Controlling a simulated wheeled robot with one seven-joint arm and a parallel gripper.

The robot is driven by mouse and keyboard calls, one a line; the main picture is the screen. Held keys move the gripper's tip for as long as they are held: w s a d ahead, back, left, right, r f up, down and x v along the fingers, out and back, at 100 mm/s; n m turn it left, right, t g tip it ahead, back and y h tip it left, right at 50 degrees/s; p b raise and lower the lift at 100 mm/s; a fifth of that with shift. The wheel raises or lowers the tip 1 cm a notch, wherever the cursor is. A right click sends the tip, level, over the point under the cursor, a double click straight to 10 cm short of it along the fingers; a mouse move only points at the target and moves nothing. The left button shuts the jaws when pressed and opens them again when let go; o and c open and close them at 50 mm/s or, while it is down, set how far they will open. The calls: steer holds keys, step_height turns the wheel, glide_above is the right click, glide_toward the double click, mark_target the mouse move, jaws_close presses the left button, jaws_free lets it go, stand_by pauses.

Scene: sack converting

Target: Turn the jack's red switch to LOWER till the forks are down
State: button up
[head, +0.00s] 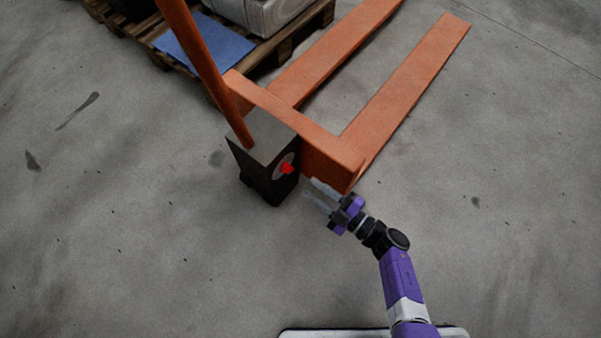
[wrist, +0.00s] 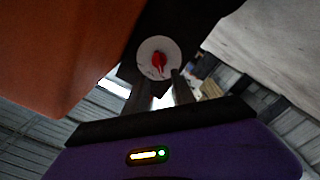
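The red switch (head: 286,168) sits on a pale round dial on the side of the pallet jack's dark box (head: 247,170). In the wrist view the switch (wrist: 158,62) is just ahead of the fingers, on the white dial (wrist: 145,48); I cannot read any markings. My gripper (head: 314,188) is to the right of the switch and a little short of it. Its two fingers (wrist: 158,82) are apart with nothing between them. The orange forks (head: 405,95) stretch away to the upper right; their height above the floor is hard to tell.
The jack's orange handle (head: 195,50) rises to the upper left. A wooden pallet (head: 285,47) with a blue sheet (head: 205,42) and a pale load (head: 262,12) stands behind, beside the left fork. The concrete floor at left and right is clear.

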mark_target(290, 172)
steer(key=b+x, duration=0.2)
steer(key=x, duration=0.5)
steer(key=shift+w+a, duration=0.1)
jaws_close()
